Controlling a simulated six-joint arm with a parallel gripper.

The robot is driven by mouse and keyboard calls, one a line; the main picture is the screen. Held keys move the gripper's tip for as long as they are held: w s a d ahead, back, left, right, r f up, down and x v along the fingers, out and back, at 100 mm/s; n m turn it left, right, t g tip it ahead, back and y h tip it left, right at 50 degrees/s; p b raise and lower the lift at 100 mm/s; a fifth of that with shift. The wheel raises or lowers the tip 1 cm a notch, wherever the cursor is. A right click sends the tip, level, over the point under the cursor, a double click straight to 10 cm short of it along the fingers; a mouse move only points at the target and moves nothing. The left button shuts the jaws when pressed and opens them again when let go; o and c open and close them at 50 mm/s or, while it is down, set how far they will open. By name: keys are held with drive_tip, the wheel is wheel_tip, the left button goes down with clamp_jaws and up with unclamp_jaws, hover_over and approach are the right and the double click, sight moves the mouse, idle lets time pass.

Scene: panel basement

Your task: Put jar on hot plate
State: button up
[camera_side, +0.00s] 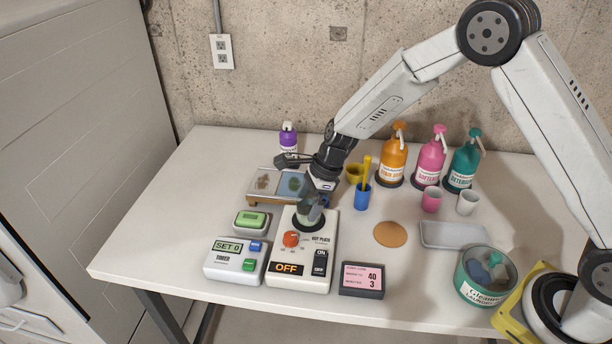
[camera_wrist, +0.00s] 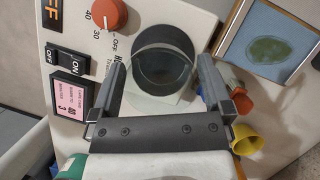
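The hot plate (camera_side: 285,262) is a white box with a red dial, an orange OFF label and a round black heating disc (camera_side: 310,224). A clear grey-green glass jar (camera_side: 309,210) appears upright on the disc. In the wrist view the jar (camera_wrist: 162,72) shows in front of the dark disc, between my fingers. My gripper (camera_wrist: 160,65) is open, one finger on each side of the jar, with small gaps visible. In the side view my gripper (camera_side: 313,192) is just above and around the jar's top, partly hiding it.
A timer (camera_side: 235,262) and green-topped box (camera_side: 251,222) stand left of the hot plate. A framed tray (camera_side: 262,183), blue cup (camera_side: 362,198) and yellow cup (camera_side: 354,173) are behind. A pink-labelled box (camera_side: 362,280) sits in front right. A cork disc (camera_side: 390,234) lies right.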

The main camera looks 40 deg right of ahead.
drive_tip(key=shift+r, duration=0.1)
drive_tip(key=v, duration=1.2)
drive_tip(key=shift+s, duration=0.15)
idle(0.6)
drive_tip(key=s+d+f+n+h, duration=0.1)
drive_tip(key=s+d+n+h, duration=0.1)
drive_tip(key=s+n, duration=0.7)
drive_tip(key=s+d+f+n+t+h, duration=0.1)
drive_tip(key=s+d+n, duration=0.4)
drive_tip(key=s+n, duration=0.5)
drive_tip(key=n+h, duration=0.1)
drive_tip(key=n, duration=0.1)
drive_tip(key=shift+f+n, duration=0.3)
drive_tip(key=shift+n, duration=0.1)
drive_tip(key=shift+s, duration=0.1)
